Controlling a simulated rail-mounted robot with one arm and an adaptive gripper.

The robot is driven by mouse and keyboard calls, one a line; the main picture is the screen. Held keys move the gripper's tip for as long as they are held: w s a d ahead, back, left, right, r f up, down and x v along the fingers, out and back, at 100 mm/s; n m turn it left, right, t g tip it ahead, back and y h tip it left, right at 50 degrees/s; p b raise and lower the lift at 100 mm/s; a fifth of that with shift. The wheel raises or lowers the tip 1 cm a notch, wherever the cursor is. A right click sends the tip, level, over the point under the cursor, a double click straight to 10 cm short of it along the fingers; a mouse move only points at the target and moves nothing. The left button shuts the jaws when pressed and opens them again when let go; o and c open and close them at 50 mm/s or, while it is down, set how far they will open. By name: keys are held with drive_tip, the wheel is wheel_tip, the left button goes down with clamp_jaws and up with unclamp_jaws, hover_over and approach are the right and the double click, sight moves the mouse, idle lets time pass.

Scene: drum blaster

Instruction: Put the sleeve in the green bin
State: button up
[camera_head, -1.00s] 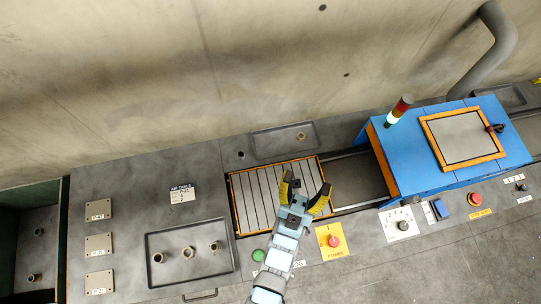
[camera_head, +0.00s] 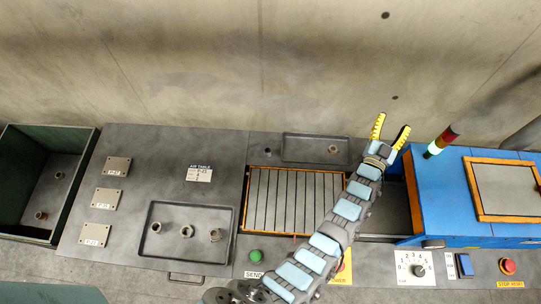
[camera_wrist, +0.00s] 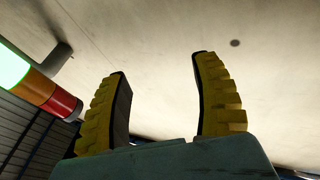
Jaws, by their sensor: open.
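Small metal ring-like parts lie in several places; I cannot tell for sure which is the sleeve. One such part (camera_head: 333,149) lies in the shallow back tray (camera_head: 300,158). Several more stand in the front tray (camera_head: 160,208). The green bin (camera_head: 50,138) is at the far left, with small metal parts (camera_head: 41,215) inside. My gripper (camera_head: 391,131) is open and empty, raised near the wall, right of the back tray. In the wrist view my gripper (camera_wrist: 160,66) has its yellow fingers apart with only wall between them.
A slatted feed bed (camera_head: 290,200) with an orange frame leads to the blue machine (camera_head: 440,190) at right. The signal tower (camera_head: 440,142) stands close to my gripper. My arm crosses the feed bed. Buttons and a dial (camera_head: 418,269) line the front edge.

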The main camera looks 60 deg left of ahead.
drive_tip(key=w+a+f+m+g+h+b, duration=0.3)
drive_tip(key=a+f+m+h+b, duration=0.15)
drive_tip(key=a, duration=0.45)
drive_tip(key=w+a+f+m+g+h+b, duration=0.3)
drive_tip(key=a+f, duration=0.2)
drive_tip(key=a, duration=0.3)
drive_tip(key=m+g+h+b, duration=0.4)
drive_tip(key=m+g+b, duration=0.25)
drive_tip(key=g, duration=0.55)
hover_over(268, 151)
wheel_tip(268, 151, down, 10)
drive_tip(key=f, duration=0.7)
drive_tip(key=f+b, duration=0.1)
drive_tip(key=f, duration=0.2)
drive_tip(key=shift+d+f, duration=0.25)
drive_tip(key=shift+d, duration=0.1)
drive_tip(key=shift+s+a+f, duration=0.1)
drive_tip(key=shift+s+f, duration=0.05)
drive_tip(key=shift+f, duration=0.5)
drive_tip(key=shift+w+a+f+b, duration=0.15)
drive_tip(key=shift+f+b, duration=0.25)
drive_tip(key=shift+f, duration=0.4)
drive_tip(key=shift+w+a+f+b, duration=0.15)
drive_tip(key=shift+f+b, duration=0.2)
drive_tip(key=shift+f, duration=0.4)
drive_tip(key=shift+s+f+b, duration=0.2)
drive_tip(key=shift+f+b, duration=0.15)
drive_tip(key=shift+f, duration=0.7)
drive_tip(key=shift+a, duration=0.1)
